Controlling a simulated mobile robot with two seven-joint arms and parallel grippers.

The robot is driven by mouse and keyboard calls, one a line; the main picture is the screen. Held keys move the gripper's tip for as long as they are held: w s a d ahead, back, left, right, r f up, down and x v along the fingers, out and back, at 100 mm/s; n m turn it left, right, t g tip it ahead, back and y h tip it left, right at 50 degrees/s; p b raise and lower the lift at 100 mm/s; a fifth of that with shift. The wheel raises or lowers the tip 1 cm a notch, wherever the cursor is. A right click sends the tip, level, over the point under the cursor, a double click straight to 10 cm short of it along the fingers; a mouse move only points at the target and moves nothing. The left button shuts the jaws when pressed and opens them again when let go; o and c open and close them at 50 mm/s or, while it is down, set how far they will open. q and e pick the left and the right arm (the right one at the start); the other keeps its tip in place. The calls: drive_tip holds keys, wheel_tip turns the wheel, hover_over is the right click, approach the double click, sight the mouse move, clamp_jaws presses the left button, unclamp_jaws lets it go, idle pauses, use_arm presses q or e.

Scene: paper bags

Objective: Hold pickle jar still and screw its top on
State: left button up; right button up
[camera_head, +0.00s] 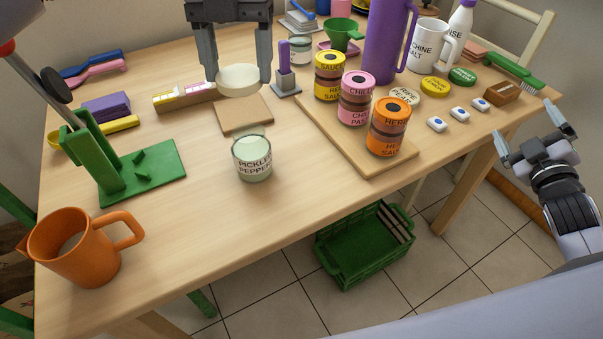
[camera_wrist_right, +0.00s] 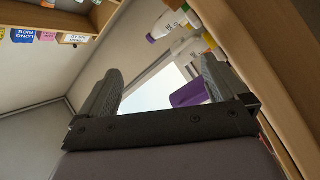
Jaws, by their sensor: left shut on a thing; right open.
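The pickle jar (camera_head: 254,165), clear glass with a "PICKLE PEPPER" label, stands upright and without a top on the table, just in front of a small square wooden board. My left gripper (camera_head: 238,78) is shut on a round cream-coloured top (camera_head: 240,82), held roughly level above and behind the jar, apart from it. Whether this top carries a label cannot be seen. My right gripper (camera_head: 538,130) is open and empty, out past the table's right edge, far from the jar. In the right wrist view its fingers (camera_wrist_right: 158,95) are spread with nothing between them.
Sauce jars (camera_head: 388,140) stand on a wooden board right of the pickle jar. Loose tops (camera_head: 435,87) lie beyond. A green stand (camera_head: 150,170) and orange jug (camera_head: 75,250) are at left. A green crate (camera_head: 365,250) is on the floor. Table front near the jar is clear.

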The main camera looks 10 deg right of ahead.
drive_tip(key=a+r+t+y, duration=0.7)
drive_tip(key=a+r+y, duration=0.3)
drive_tip(key=a+r, duration=1)
drive_tip(key=m+g+y, duration=0.7)
drive_tip(key=m+g, duration=0.5)
drive_tip(key=m, duration=2.4)
approach(244, 146)
drive_tip(key=w+f, duration=0.1)
drive_tip(key=f, duration=0.1)
drive_tip(key=w+d+f, duration=0.1)
drive_tip(key=shift+w+d+f, duration=0.1)
drive_tip(key=shift+w+f, duration=0.1)
drive_tip(key=shift+f, duration=0.2)
drive_tip(key=shift+w+f+n, duration=0.1)
drive_tip(key=shift+n, duration=0.2)
drive_tip(key=x, duration=1.1)
drive_tip(key=shift+w+a+r, duration=0.2)
drive_tip(key=shift+a+r, duration=0.1)
drive_tip(key=shift+a, duration=0.1)
